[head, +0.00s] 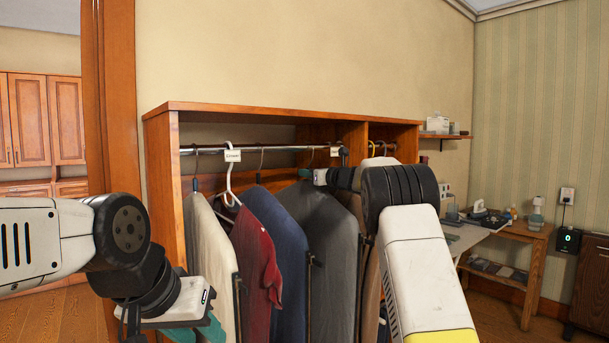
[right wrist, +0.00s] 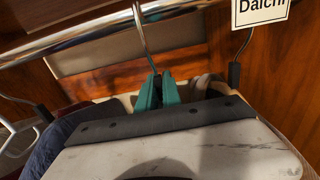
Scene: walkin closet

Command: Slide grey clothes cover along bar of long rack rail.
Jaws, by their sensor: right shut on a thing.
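The grey clothes cover (head: 335,250) hangs in the rack between the blue cover and a brown one. The metal bar of the long rack rail (head: 285,148) runs under the wooden top; it also crosses the upper left of the right wrist view (right wrist: 70,40). My right gripper (head: 306,173) is at the top of the grey cover, just below the bar. In the right wrist view its teal fingers (right wrist: 155,92) are shut around the lower end of a hanger hook (right wrist: 142,30), which hangs on the bar. My left gripper (head: 198,329) is low at the left, partly cut off; its opening is unclear.
A cream cover (head: 210,240), a red shirt (head: 256,255) on a white hanger and a blue cover (head: 278,240) hang left of the grey one. A name tag (right wrist: 260,10) hangs beside the gripped hook. A wooden divider (head: 358,140) stands right of the bar section.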

